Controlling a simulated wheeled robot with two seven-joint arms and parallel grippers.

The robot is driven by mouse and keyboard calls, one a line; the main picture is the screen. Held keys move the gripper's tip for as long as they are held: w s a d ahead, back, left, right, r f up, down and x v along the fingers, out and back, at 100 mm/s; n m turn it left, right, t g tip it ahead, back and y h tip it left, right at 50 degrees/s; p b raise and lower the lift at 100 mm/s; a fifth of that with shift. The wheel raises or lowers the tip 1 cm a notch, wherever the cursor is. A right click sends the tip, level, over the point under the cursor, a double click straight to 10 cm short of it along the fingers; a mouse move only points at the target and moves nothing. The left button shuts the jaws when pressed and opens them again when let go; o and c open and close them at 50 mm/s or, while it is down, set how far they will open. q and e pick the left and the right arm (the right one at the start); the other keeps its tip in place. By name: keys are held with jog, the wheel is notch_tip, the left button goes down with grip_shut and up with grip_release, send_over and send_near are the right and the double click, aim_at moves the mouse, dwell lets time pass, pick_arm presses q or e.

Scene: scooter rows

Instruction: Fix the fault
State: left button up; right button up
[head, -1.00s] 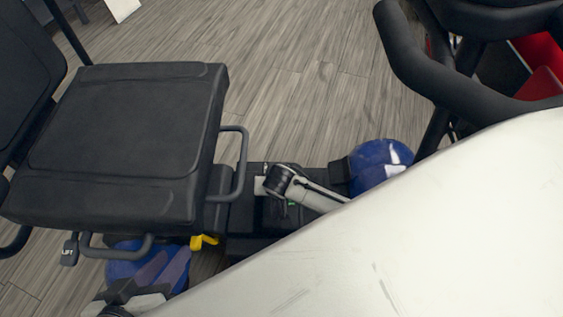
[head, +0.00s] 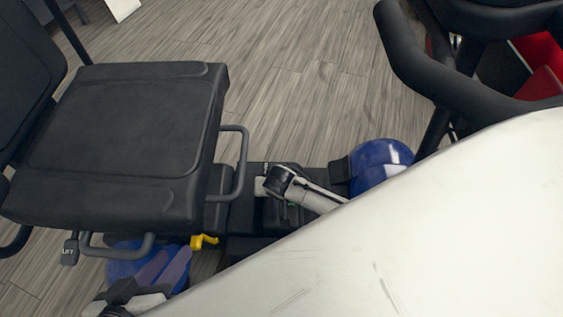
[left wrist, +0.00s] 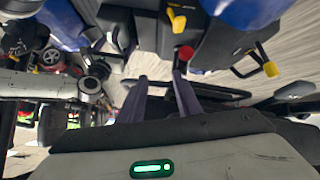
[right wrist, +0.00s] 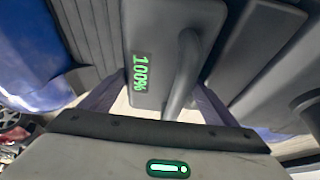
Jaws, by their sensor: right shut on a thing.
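A scooter with a black seat (head: 125,125) and blue body parts (head: 380,167) stands below me. A dark grey battery pack (right wrist: 150,25) with a green "100%" display (right wrist: 141,72) and a bar handle (right wrist: 184,75) fills the right wrist view. My right gripper (right wrist: 160,82) is shut on the handle. In the head view its fingertips are hidden behind its own wrist. My left gripper (head: 163,268) is open beside the lower blue cover (head: 125,262). In the left wrist view, a red knob (left wrist: 184,52) and a yellow lever (left wrist: 177,20) lie ahead of its parted fingers.
A lever marked LIFT (head: 69,251) and grey bars (head: 242,165) stick out from the seat. A second yellow lever (left wrist: 270,68) shows in the left wrist view. Black handlebars (head: 410,65) stand at upper right.

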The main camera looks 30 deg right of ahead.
jog(key=shift+w, duration=0.15)
dwell(0.4)
jog(key=o, duration=1.9)
jog(key=shift+o, duration=0.9)
jog(key=shift+s+f, duration=0.25)
jog(key=shift+s, duration=0.05)
jog(key=p+v, duration=0.2)
jog(key=v, duration=0.1)
jog(key=p+v, duration=0.2)
jog(key=v, duration=0.1)
jog(key=shift+w+r, duration=0.15)
jog(key=shift+r, duration=0.1)
pick_arm(q)
jog(key=shift+s+a+f+n+y+p, duration=0.15)
jog(key=shift+a+y+p, duration=0.15)
jog(key=shift+a, duration=0.3)
jog(key=shift+s+a+f+n+y+p, duration=0.1)
jog(key=shift+s+a+y+p, duration=0.1)
jog(key=shift+a+y+p, duration=0.25)
jog(key=shift+s+a+f+n+y+p, duration=0.1)
jog(key=shift+s+a+f+y+p, duration=0.1)
jog(key=shift+a, duration=0.5)
pick_arm(e)
jog(key=shift+v, duration=2.15)
jog(key=shift+a, duration=0.1)
